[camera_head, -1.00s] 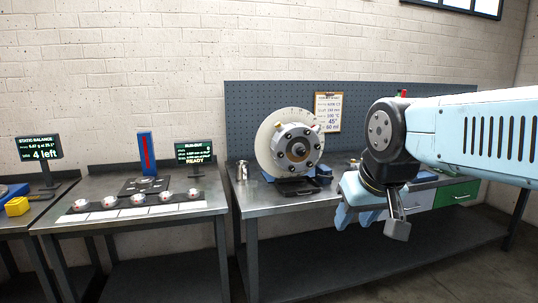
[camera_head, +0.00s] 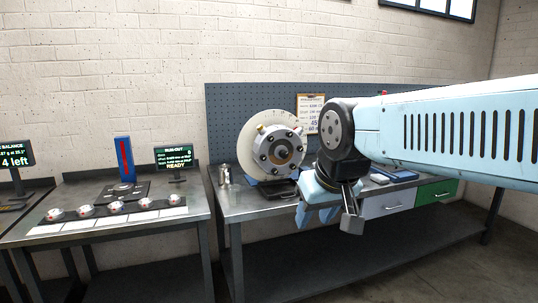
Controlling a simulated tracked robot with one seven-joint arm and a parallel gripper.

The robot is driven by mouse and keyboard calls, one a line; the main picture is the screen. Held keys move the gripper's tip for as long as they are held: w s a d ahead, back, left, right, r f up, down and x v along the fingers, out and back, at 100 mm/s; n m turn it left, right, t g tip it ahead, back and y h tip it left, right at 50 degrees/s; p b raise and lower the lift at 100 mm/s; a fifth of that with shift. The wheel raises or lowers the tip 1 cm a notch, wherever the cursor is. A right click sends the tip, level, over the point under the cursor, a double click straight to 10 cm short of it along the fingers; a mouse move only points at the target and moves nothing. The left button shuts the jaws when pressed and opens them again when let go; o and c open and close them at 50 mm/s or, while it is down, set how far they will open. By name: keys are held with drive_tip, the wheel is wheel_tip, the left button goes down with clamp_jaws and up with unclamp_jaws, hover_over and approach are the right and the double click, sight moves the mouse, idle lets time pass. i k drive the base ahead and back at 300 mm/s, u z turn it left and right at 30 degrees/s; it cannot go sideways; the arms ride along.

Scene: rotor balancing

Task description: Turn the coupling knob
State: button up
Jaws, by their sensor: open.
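The rotor machine stands on the right bench, with a pale disc (camera_head: 258,132) behind a round metal coupling face (camera_head: 279,151). A dark hub (camera_head: 281,154) sits at the centre of the face, and several small knobs or bolts ring it. I cannot tell which of these is the coupling knob. My gripper (camera_head: 338,220) hangs to the right of the machine and lower than the coupling face, in front of the bench. It points downward, is open and holds nothing that I can see. My arm hides part of the bench top and pegboard.
A small metal cup (camera_head: 224,174) stands left of the rotor. Drawers (camera_head: 388,203) are under the right bench.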

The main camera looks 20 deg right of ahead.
sight(284, 154)
drive_tip(key=u, duration=0.05)
drive_tip(key=i, duration=0.85)
drive_tip(key=z, duration=0.1)
